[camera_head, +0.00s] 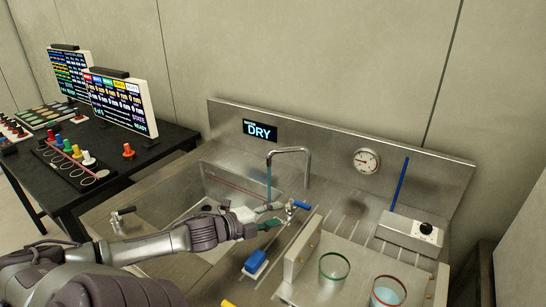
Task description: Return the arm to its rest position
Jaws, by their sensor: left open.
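My left arm reaches in from the lower left over the steel sink bench (165,240). Its gripper (270,215) is open, with its teal-padded fingers apart and pointing right. No object shows between the fingers. A small valve with a blue handle (300,205) stands just to the right of the fingertips; whether they touch it, I cannot tell. My right gripper is not in view.
A curved tap (305,165) rises behind the gripper. A black table (130,165) with screens (118,103) is at left.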

